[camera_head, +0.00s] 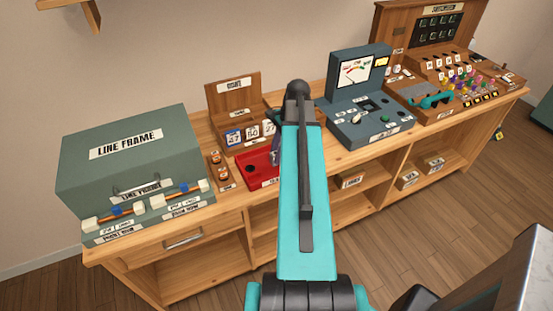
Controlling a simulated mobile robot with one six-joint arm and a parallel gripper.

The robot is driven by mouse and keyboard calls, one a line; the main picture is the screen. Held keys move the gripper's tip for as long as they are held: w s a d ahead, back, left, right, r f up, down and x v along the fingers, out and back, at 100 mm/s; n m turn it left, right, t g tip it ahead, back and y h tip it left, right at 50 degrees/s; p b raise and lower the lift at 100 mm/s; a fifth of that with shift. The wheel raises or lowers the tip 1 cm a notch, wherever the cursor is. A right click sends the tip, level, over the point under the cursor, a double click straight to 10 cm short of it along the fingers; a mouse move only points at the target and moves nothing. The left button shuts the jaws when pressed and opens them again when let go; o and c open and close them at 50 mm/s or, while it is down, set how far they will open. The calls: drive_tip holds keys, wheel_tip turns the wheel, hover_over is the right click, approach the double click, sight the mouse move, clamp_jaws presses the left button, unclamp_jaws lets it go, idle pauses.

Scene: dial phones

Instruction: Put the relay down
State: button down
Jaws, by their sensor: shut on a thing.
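My turquoise arm reaches over the bench, and my gripper (275,150) shows only in part at its far end, at the left edge of the arm. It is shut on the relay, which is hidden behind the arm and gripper. A red tray (262,180) lies just below and left of the gripper, partly covered by the arm. I cannot tell whether the gripper touches the tray.
A green line frame box (125,150) with handles stands at the left. Two small brown pieces (219,170) stand beside the tray. A blue-grey meter unit (358,95) and a wooden switchboard (455,78) stand to the right. Open shelves (285,224) are below the bench top.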

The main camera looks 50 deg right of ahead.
drive_tip(key=shift+f+p, duration=0.6)
drive_tip(key=shift+f, duration=1)
drive_tip(key=shift+f, duration=0.1)
drive_tip(key=c, duration=1.5)
unclamp_jaws()
drive_tip(key=shift+b+v, duration=1.6)
drive_tip(key=shift+v, duration=4.5)
drive_tip(key=shift+s, duration=0.1)
